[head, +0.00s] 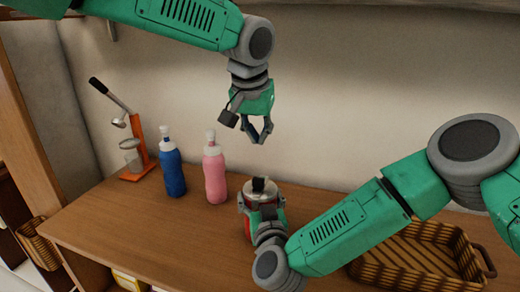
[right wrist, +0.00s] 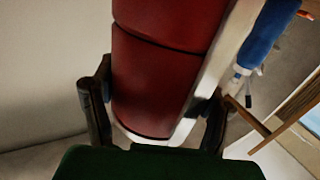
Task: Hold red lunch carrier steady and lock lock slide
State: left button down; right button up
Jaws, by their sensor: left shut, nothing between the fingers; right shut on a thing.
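The red lunch carrier (head: 246,222) stands on the wooden table, with a silver top and a black part on its lid; most of its front is hidden by my right arm. My right gripper (head: 268,222) is shut on the carrier. In the right wrist view the red carrier body (right wrist: 155,75) with a pale side frame (right wrist: 215,65) lies between the two fingers of my right gripper (right wrist: 155,110). My left gripper (head: 258,136) hangs in the air above the carrier, shut and empty. The lock slide cannot be made out clearly.
A pink bottle (head: 215,170) and a blue bottle (head: 172,168) stand left of the carrier. An orange juicer press (head: 138,150) with a lever is farther left. A woven basket (head: 410,260) lies at the right, partly behind my right arm. The table (head: 150,225) is clear at front left.

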pick_arm(q)
jog(key=shift+s+r, duration=0.1)
jog(key=shift+r, duration=0.25)
pick_arm(e)
jog(key=o, duration=1.8)
jog(key=shift+c, duration=0.2)
